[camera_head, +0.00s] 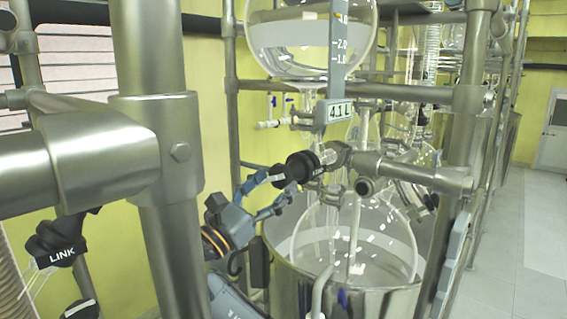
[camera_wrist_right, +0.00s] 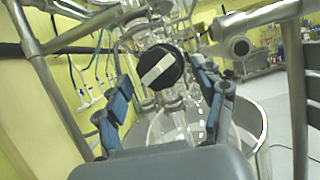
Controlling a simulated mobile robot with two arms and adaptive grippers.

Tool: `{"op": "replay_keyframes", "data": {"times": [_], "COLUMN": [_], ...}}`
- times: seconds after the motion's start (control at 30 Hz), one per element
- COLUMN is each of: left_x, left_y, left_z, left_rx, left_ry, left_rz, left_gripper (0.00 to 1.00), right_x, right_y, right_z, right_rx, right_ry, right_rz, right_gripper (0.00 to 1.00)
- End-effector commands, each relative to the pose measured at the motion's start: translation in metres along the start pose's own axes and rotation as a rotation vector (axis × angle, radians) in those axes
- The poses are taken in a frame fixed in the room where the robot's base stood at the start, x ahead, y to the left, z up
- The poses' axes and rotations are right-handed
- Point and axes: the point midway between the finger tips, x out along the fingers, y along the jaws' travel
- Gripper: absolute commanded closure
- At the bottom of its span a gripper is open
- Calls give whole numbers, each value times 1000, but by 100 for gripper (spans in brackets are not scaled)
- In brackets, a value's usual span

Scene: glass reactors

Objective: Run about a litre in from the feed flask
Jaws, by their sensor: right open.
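The feed flask (camera_head: 310,40) is a large round glass vessel at the top of the head view, with clear liquid in it. A blue graduated scale (camera_head: 338,45) and a tag reading 4.1 L (camera_head: 340,112) are in front of it. Below is a black valve knob (camera_head: 300,167); in the right wrist view the knob (camera_wrist_right: 160,66) has a white bar tilted diagonally. My right gripper (camera_head: 280,188) is open just before the knob; in the wrist view its fingers (camera_wrist_right: 168,88) are on either side, and contact cannot be told.
A round glass reactor (camera_head: 350,245) sits in a steel bath (camera_head: 345,302) below the knob. Steel frame pipes (camera_head: 165,160) stand close on the left, and a horizontal pipe (camera_head: 420,175) is right of the knob. Open floor (camera_head: 520,240) lies at the right.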

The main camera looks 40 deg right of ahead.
Motion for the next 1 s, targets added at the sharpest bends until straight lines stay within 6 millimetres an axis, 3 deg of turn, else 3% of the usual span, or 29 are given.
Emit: {"op": "replay_keyframes", "data": {"times": [0.2,0.6,0.9,1.0], "left_x": [-16,-17,-17,-17], "left_y": [0,0,0,0], "left_z": [-2,-2,-2,-2], "left_rx": [0,0,0,0], "left_ry": [0,0,1,1], "left_rz": [0,0,0,0], "left_gripper": [31,31,31,31], "right_x": [30,37,37,37], "right_y": [0,0,0,0], "right_z": [1,-1,-1,-1], "right_rx": [-2,0,0,2], "right_ry": [0,1,1,1], "right_rz": [0,1,1,0], "right_gripper": [31,31,86,86]}}
